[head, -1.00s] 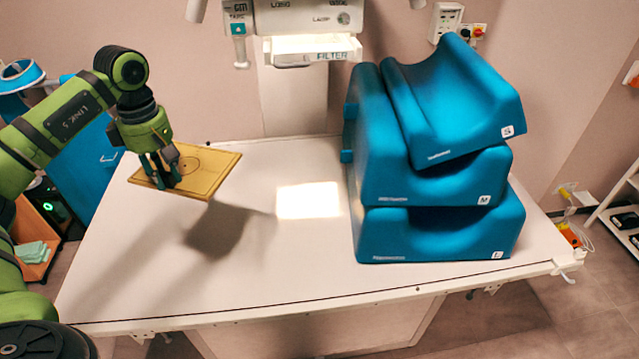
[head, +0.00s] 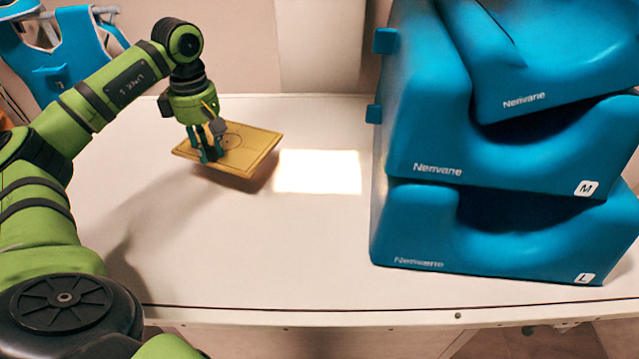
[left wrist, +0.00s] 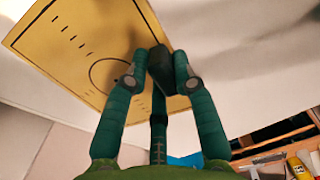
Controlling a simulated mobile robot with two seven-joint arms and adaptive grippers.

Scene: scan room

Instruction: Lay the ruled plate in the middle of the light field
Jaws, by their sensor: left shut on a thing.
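The ruled plate (head: 252,150) is a flat yellow board with dark marks and a circle. My left gripper (head: 208,152) is shut on it and holds it tilted above the table, just left of the light field (head: 318,172). The light field is a bright white rectangle on the table top, clear of the plate in the head view. In the left wrist view the plate (left wrist: 62,40) shows its ruled marks and circle, and the fingers (left wrist: 158,78) close near its edge. My right gripper is not in view.
The white table (head: 270,250) is clear in front of the light field. A stack of large blue foam cushions (head: 490,225) stands close to the right of the light field. A blue apron (head: 60,60) hangs at the back left.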

